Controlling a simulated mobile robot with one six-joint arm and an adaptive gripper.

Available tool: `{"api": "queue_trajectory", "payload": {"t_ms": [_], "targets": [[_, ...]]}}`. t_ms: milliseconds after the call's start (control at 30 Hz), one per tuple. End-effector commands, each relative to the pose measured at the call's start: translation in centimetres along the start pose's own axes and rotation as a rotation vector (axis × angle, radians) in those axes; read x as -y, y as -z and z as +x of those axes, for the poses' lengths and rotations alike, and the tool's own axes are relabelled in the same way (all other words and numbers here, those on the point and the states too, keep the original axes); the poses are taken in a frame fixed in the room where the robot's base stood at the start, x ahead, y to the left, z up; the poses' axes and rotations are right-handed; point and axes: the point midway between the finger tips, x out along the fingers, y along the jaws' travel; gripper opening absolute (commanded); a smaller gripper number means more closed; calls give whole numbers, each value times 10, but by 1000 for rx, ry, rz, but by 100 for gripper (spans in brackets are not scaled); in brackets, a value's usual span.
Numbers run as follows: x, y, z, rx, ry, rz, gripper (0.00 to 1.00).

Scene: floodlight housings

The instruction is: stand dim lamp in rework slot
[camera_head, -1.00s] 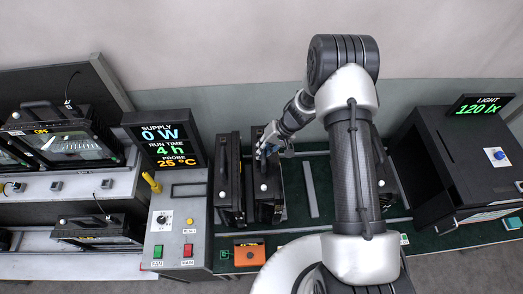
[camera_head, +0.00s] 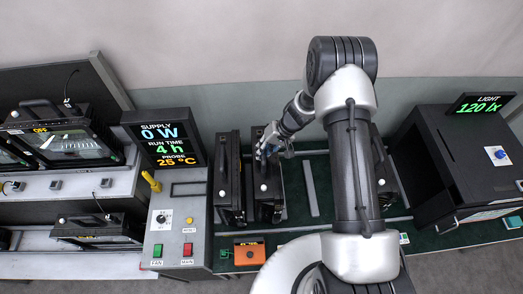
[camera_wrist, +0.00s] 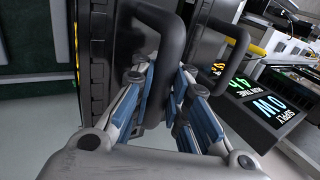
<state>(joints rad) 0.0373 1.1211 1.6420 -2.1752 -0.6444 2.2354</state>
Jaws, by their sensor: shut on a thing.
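A black floodlight lamp (camera_head: 266,196) stands upright on a green-topped bench, and my gripper (camera_head: 268,150) is shut on its top handle. In the wrist view the fingers (camera_wrist: 163,98) close around the dark handle (camera_wrist: 177,40) of this lamp. A second black lamp (camera_head: 228,185) stands upright close on its left; its handle (camera_wrist: 238,45) also shows in the wrist view. A third lamp (camera_head: 384,180) is partly hidden behind my arm on the right. No slot label is readable, so I cannot tell which place is the rework slot.
A grey control box (camera_head: 180,225) with a display reading 0 W, 4 h and 25 °C stands on the left. Lamps lie on racks farther left. A black light box (camera_head: 455,165) reading 120 lx stands on the right. A grey divider (camera_head: 311,190) crosses bare green surface. An orange meter (camera_head: 249,252) sits in front.

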Motion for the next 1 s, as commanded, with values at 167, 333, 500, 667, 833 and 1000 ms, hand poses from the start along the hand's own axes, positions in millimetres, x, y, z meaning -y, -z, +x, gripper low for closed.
{"api": "queue_trajectory", "payload": {"t_ms": [167,333,500,667,833,1000], "targets": [[0,3,0,-5,3,-2,0],[-1,2,3,-4,3,-2,0],[-3,3,6,-5,3,-2,0],[-4,3,8,-5,3,-2,0],[-6,3,11,-5,3,-2,0],[-6,3,12,-5,3,-2,0]]}}
